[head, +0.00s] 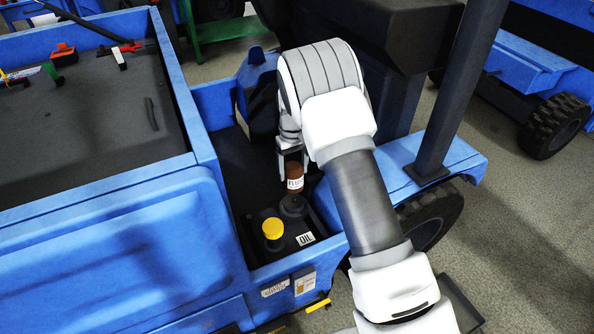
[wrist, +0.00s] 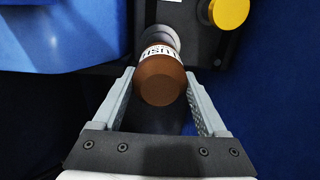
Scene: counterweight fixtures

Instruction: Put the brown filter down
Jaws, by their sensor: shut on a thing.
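The brown filter (head: 295,183) is a small cylinder with a white printed label. It is upright in the head view, directly above a dark round fitting (head: 293,206) beside the yellow cap. My gripper (head: 292,158) comes down from above and is shut on the filter. In the wrist view, my gripper (wrist: 160,78) has one grey finger on each side of the brown filter (wrist: 160,82), whose end faces the camera. The dark round fitting (wrist: 160,36) shows behind it, partly hidden. I cannot tell whether the filter touches the fitting.
A yellow cap (head: 272,229) stands close to the left of the fitting, near an OIL label (head: 306,239). A blue container (head: 258,92) stands behind. Blue bay walls surround this dark recess. A dark tray (head: 85,130) with small tools lies to the left.

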